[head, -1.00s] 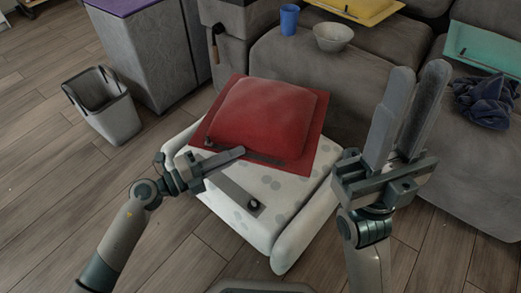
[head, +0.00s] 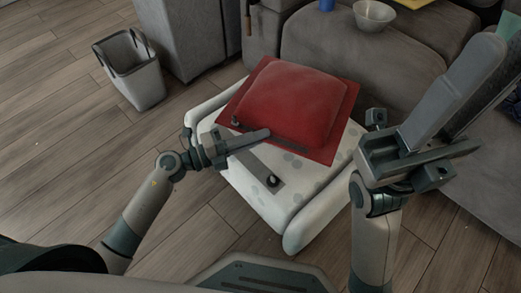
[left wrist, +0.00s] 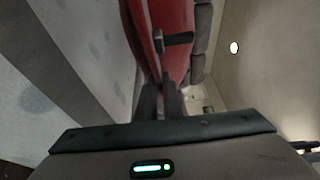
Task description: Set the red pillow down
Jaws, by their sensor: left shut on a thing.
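The red pillow (head: 296,103), with a flat red border, lies over the top of a white seat with grey spots (head: 322,172). Its far part covers the seat's back. My left gripper (head: 264,135) is shut on the pillow's near edge, low over the seat. In the left wrist view, the red pillow (left wrist: 168,28) runs up from between the fingers, close beside the spotted surface (left wrist: 55,85); I cannot tell whether its whole underside touches. My right gripper (head: 487,85) is raised at the right, empty, its fingers apart and partly cut off by the frame.
A grey sofa (head: 345,60) stands behind the seat, with a bowl (head: 375,15) and a blue cup (head: 327,5) on it. A grey bin (head: 135,75) stands at the left. The wooden floor (head: 65,130) is free at the left and front.

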